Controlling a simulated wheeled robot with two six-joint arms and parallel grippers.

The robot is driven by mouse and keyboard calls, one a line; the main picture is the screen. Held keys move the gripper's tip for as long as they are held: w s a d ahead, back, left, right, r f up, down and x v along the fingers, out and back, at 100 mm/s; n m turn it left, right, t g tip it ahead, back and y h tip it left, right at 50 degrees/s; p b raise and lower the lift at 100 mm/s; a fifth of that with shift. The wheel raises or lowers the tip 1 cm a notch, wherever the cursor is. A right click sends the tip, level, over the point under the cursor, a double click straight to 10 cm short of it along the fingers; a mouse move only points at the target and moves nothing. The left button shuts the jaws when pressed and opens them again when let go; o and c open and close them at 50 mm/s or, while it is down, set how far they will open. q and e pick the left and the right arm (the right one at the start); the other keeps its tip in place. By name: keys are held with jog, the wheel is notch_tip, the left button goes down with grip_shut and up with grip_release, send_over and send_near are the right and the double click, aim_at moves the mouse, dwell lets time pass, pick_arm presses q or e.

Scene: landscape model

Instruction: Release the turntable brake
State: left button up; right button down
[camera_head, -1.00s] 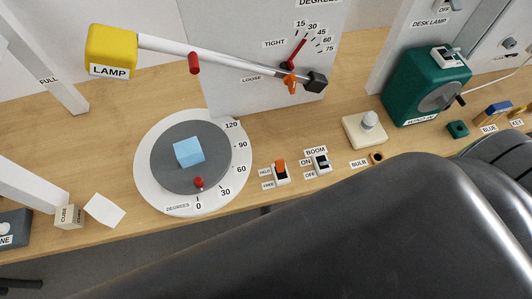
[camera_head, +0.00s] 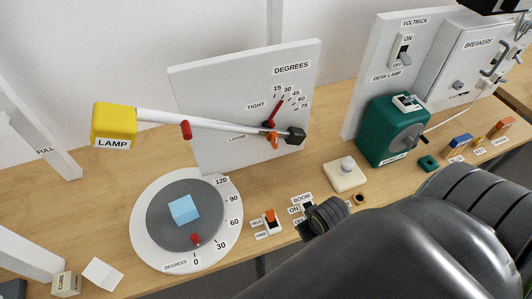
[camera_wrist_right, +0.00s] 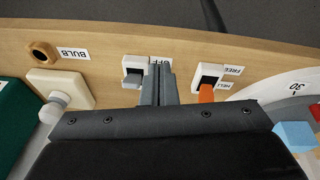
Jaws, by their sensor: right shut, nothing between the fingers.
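The turntable brake switch (camera_head: 269,218) has an orange lever on a white base, right of the round turntable (camera_head: 150,253), with HELD and FREE labels. Its orange lever (camera_wrist_right: 206,94) leans to the HELD end. A light blue cube (camera_head: 183,210) sits on the turntable's grey disc. My right gripper (camera_wrist_right: 158,82) is shut and empty. In the right wrist view its fingertips are in front of the boom switch (camera_wrist_right: 133,72), one switch over from the brake; whether they touch anything I cannot tell. My left gripper is out of view.
The boom lamp (camera_head: 115,125) reaches over the back of the turntable from the DEGREES panel (camera_head: 210,100). My dark arm covers the bench's front right.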

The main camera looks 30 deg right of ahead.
jog(key=m+g+y, duration=0.1)
jog(key=g, duration=0.1)
send_over(271, 218)
jog(key=s+d, duration=0.1)
jog(key=d, duration=0.3)
jog(key=w+a+r+g+p, duration=0.1)
jog(key=w+r+g, duration=0.1)
jog(key=w+r, duration=0.3)
jog(key=shift+w+a+m+y, duration=0.3)
jog(key=shift+w+m, duration=0.1)
jog(key=shift+w, duration=1.4)
jog(key=shift+f, duration=0.1)
